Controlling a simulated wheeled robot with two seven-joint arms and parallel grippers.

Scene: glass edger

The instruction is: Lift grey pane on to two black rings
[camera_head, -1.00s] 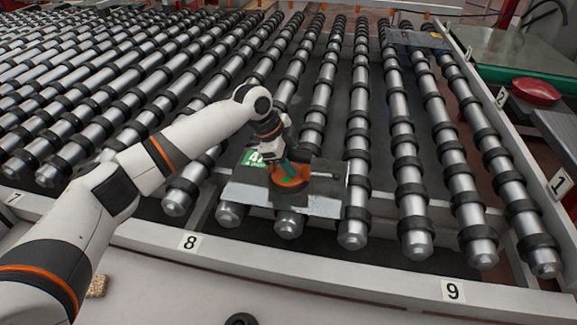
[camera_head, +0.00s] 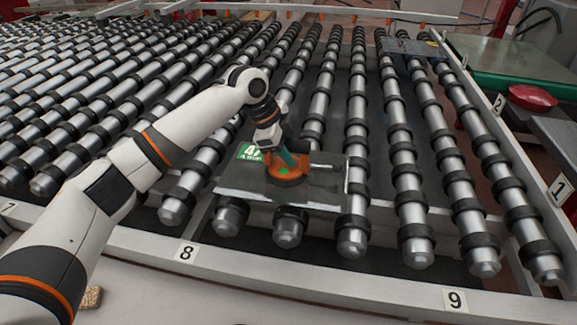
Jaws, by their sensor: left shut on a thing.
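The grey pane (camera_head: 235,182) is over the front ends of several steel rollers, with a green and white label (camera_head: 250,152) at its back left corner. An orange suction cup tool (camera_head: 288,175) with a green handle stands on the pane. My left gripper (camera_head: 276,147) is shut on this tool, above the pane. Black rings (camera_head: 290,217) sit around the rollers; the pane hides those under it. I cannot tell whether the pane touches them or hovers just above. My right gripper is not in view.
The front rail (camera_head: 330,274) carries number plates 7, 8 and 9. A second dark grey plate (camera_head: 412,47) lies on the rollers at the back right. A red rounded object (camera_head: 532,97) is on the right.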

